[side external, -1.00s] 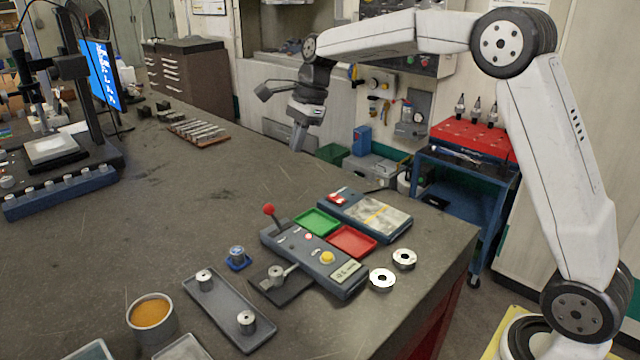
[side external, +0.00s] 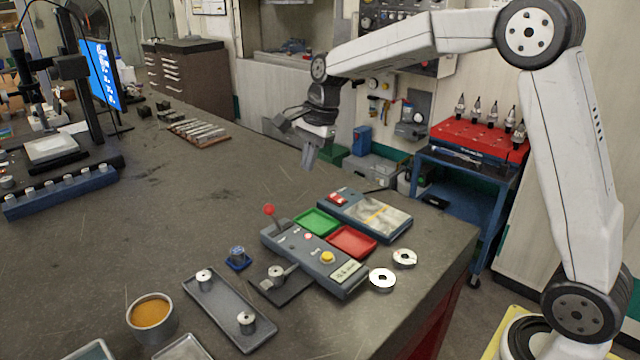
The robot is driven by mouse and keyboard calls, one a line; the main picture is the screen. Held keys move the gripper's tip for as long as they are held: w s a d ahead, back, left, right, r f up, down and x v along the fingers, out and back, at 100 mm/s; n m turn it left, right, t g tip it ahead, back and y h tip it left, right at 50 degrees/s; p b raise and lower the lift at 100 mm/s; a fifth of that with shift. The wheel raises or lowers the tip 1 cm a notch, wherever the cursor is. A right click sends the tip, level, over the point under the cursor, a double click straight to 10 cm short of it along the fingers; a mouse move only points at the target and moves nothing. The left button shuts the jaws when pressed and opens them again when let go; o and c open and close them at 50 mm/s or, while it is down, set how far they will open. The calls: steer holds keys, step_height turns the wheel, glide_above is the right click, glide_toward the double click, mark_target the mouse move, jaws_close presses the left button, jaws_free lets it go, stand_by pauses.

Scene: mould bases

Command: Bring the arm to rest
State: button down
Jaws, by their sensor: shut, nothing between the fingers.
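My gripper (side external: 309,157) is shut and empty. It points down and hangs in the air above the far right part of the grey bench (side external: 150,235), behind the control box. My arm arches in from the right edge of the view, its elbow high at the upper right. Nothing touches the gripper.
Below stand the control box (side external: 300,262) with a red-knobbed lever, a green tray (side external: 315,222), a red tray (side external: 352,241) and two metal rings (side external: 382,280). A grey tray (side external: 222,300) holds two small cylinders beside a cup (side external: 151,314). The bench's middle left is clear.

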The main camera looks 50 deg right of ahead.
steer(key=s+f+n, duration=0.4)
steer(key=s+n, duration=0.1)
steer(key=s, duration=0.2)
steer(key=s+f+n+h, duration=0.1)
steer(key=s+f+n, duration=0.4)
steer(key=s, duration=0.2)
steer(key=s+a+f+n+t+h, duration=0.1)
steer(key=s+f+n, duration=0.3)
steer(key=s+n, duration=0.2)
steer(key=shift+s+f, duration=0.4)
steer(key=shift+s, duration=0.3)
stand_by(0.8)
